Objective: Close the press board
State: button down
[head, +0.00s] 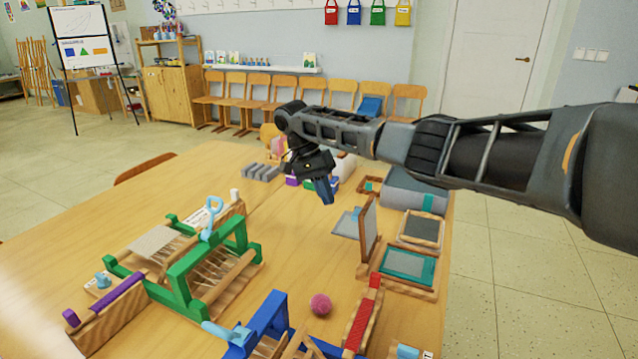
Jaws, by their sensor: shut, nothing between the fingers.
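What looks like the press board (369,229) stands open on the table in the head view, right of the middle. Its wooden panel is upright, and a flat grey-blue plate (346,224) extends from its left side. My gripper (325,191) is shut and empty, pointing down above the table. In the picture it is up and left of the upright panel, with a visible gap between them. The far face of the panel and its hinge are not clearly visible.
A green loom frame (188,281) stands left, a blue one (262,322) in front. A pink ball (320,305) and a red block strip (361,320) lie nearer. Framed screens (408,268) and a grey bundle (413,191) line the right edge.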

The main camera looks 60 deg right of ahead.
jog(key=shift+s+d+f+p, duration=0.1)
jog(key=shift+s+f+p, duration=0.2)
jog(key=shift+s, duration=0.55)
jog(key=shift+s+d+f+p, duration=0.1)
jog(key=shift+s+f+p, duration=0.2)
jog(key=shift+s, duration=0.55)
jog(key=shift+s+f+p, duration=0.2)
jog(key=shift+s+f, duration=0.1)
jog(key=shift+s, duration=0.55)
